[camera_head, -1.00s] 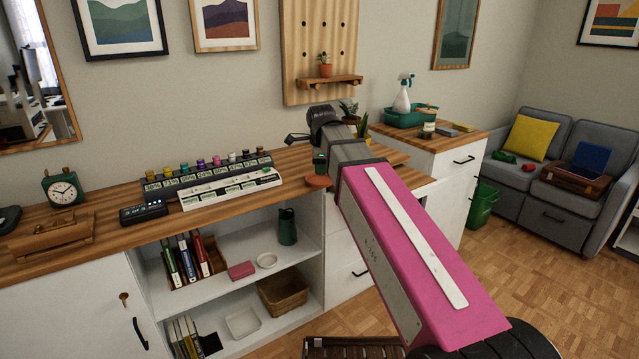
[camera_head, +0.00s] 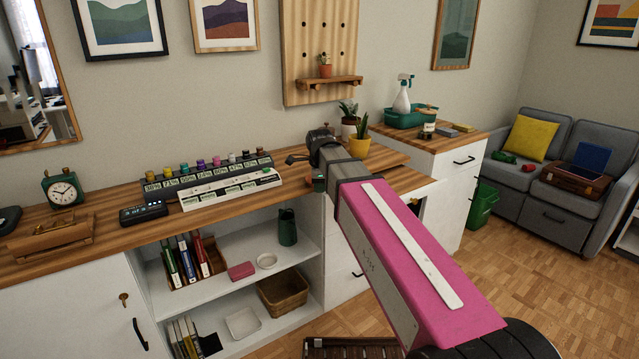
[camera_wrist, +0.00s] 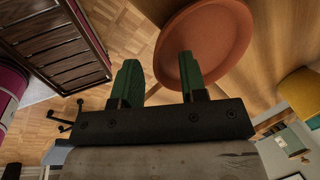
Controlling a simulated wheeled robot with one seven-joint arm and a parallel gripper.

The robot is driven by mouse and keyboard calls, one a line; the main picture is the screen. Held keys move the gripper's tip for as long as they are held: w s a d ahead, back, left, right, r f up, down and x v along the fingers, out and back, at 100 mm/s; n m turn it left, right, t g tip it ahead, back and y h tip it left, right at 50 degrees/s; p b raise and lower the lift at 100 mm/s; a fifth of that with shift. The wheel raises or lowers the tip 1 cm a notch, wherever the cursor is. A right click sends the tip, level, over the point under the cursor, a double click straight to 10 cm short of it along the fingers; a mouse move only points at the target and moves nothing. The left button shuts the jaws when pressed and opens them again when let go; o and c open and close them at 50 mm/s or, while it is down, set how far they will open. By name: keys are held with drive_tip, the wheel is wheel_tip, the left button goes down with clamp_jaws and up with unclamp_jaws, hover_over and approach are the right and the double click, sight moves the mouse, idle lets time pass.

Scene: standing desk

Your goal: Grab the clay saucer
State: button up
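The clay saucer (camera_wrist: 209,35) is a round terracotta dish in the upper middle of the wrist view, by the edge of the wooden top. My gripper (camera_wrist: 160,82) has two green fingers standing apart with a clear gap. The right finger overlaps the saucer in the picture, and the left finger lies outside its left rim. The near left rim shows in and beyond the gap. I cannot tell whether a finger touches it. A green fingertip of my gripper shows in the head view (camera_head: 319,184).
A yellow pot (camera_head: 359,148) with a plant stands behind my gripper, and its side shows in the wrist view (camera_wrist: 302,92). A labelled rack of small jars (camera_head: 208,178) stands to the left. Open shelves (camera_head: 240,250) lie below the top.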

drive_tip(key=shift+c, duration=0.3)
clamp_jaws()
drive_tip(key=shift+r, duration=0.15)
